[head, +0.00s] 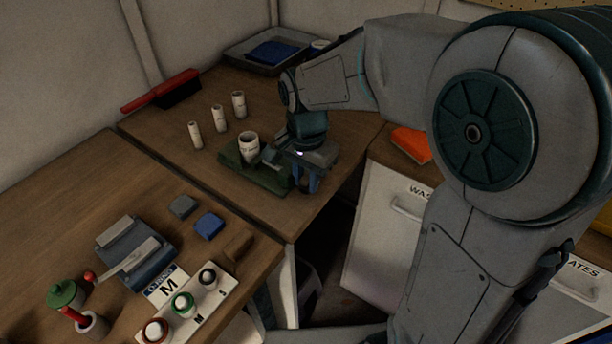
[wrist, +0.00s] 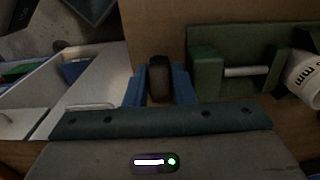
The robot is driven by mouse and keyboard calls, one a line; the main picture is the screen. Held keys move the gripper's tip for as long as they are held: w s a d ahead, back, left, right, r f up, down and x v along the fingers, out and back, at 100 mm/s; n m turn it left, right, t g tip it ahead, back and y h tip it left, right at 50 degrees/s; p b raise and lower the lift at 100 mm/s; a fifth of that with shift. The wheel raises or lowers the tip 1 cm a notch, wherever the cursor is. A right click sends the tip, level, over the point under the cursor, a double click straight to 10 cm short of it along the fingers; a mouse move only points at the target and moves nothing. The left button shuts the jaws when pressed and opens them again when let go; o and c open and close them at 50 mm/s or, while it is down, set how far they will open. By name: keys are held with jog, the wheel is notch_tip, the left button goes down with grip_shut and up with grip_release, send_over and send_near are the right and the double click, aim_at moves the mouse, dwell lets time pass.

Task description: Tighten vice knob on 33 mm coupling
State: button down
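The green vice (head: 262,178) lies on the wooden bench, and its body fills the upper right of the wrist view (wrist: 206,75). The white coupling (head: 249,145) stands upright at the vice; its printed side shows at the right edge of the wrist view (wrist: 304,78). A pale screw (wrist: 245,72) runs between green parts of the vice. The dark vice knob (wrist: 159,78) is left of the vice body in the wrist view.
Several white cylinders (head: 219,118) stand behind the vice. A red-handled brush (head: 173,91) and a grey tray (head: 238,56) lie farther back. An orange block (head: 411,145) is to the right. The front bench holds blocks and a labelled gauge board (head: 222,285). A gap separates bench and cabinets.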

jog(key=shift+r+p, duration=0.15)
jog(key=shift+p, duration=0.25)
jog(key=shift+w+d+r+g+y+p, duration=0.15)
jog(key=shift+g+y+p, duration=0.25)
jog(key=shift+g+p, duration=0.25)
jog(key=g+p, duration=0.1)
jog(key=y+p, duration=0.1)
jog(key=p, duration=0.1)
jog(key=shift+w+d+r+g+y, duration=0.1)
jog(key=shift+w+g+y, duration=0.1)
jog(key=shift+g+y, duration=0.15)
jog(key=g+p, duration=0.1)
jog(key=g+y+p, duration=0.2)
jog(key=shift+w+d, duration=0.25)
jog(key=shift+w, duration=0.1)
jog(key=shift+w+d+f+g+y+p, duration=0.15)
jog(key=shift+f+g+y+p, duration=0.2)
jog(key=shift+g+y+p, duration=0.5)
